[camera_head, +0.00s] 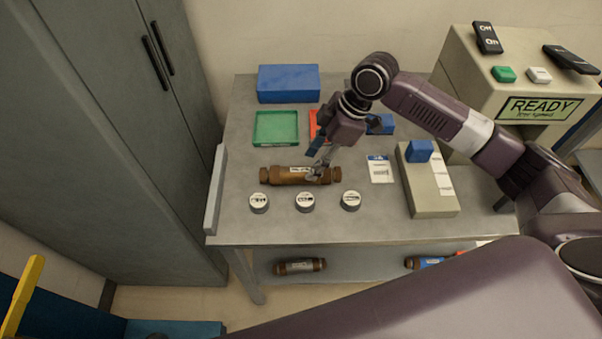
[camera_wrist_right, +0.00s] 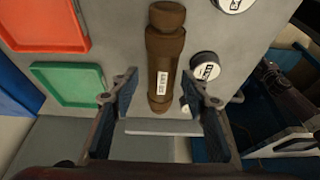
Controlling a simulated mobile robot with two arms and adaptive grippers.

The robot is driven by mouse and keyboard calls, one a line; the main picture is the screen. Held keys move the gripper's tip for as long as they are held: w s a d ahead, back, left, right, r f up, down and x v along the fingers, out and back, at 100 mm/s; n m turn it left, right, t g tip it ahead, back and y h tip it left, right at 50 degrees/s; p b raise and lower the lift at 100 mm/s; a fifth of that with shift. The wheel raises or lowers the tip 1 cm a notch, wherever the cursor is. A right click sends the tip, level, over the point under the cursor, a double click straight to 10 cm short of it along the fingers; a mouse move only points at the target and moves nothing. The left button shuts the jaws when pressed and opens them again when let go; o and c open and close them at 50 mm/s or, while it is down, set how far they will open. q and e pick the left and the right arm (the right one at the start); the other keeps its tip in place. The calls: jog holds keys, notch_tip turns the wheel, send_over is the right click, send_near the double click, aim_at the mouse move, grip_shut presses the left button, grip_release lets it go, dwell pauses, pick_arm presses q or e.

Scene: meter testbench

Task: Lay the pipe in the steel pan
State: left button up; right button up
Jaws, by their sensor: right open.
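The brown pipe (camera_head: 284,175), with thick collars at both ends and a white label, lies on the grey table behind a row of round, white-topped discs. It also shows in the right wrist view (camera_wrist_right: 160,62). My right gripper (camera_head: 318,170) is open above the pipe and appears over its right part in the head view. In the right wrist view its fingers (camera_wrist_right: 158,98) stand apart on either side of the pipe's lower end, with nothing clamped. I cannot pick out a steel pan for certain. My left gripper is out of view.
A green tray (camera_head: 276,129), a red tray (camera_head: 313,122) partly hidden by my right arm, and a blue box (camera_head: 288,83) are behind the pipe. Discs (camera_head: 304,202) stand in front. A beige block (camera_head: 432,190) is at right. Another pipe (camera_head: 300,267) lies on the lower shelf.

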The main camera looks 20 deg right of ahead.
aim_at(304, 169)
jog(key=a+f, duration=0.2)
jog(key=f, duration=0.1)
jog(key=shift+a+f+p, duration=0.1)
jog(key=shift+a+p, duration=0.1)
jog(key=shift+p, duration=0.2)
jog(key=shift+w+a+f, duration=0.15)
jog(key=shift+f, duration=0.45)
grip_shut()
jog(key=shift+r, duration=0.15)
